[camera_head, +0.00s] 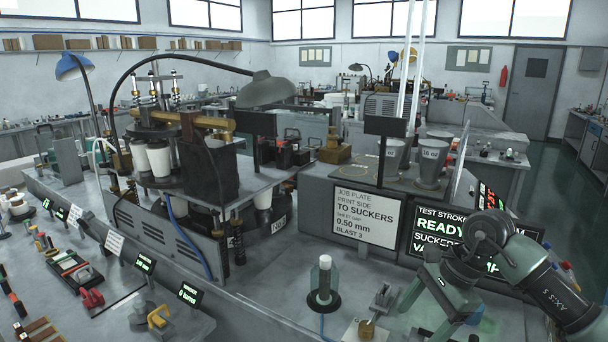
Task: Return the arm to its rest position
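My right arm comes in from the right edge and bends at a dark round joint in front of the test display (432,224). Its lower part hangs down to a grey-green end, where my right gripper (447,322) is low in the picture, near the bottom edge. I cannot make out its fingertips clearly, and I see nothing plainly held. My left arm and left gripper are not in view.
A cup forming machine (165,240) with white cups (160,160) stands at left centre. A job plate sign (364,216) stands beside the test display. Two grey cup moulds (430,165) stand behind the signs.

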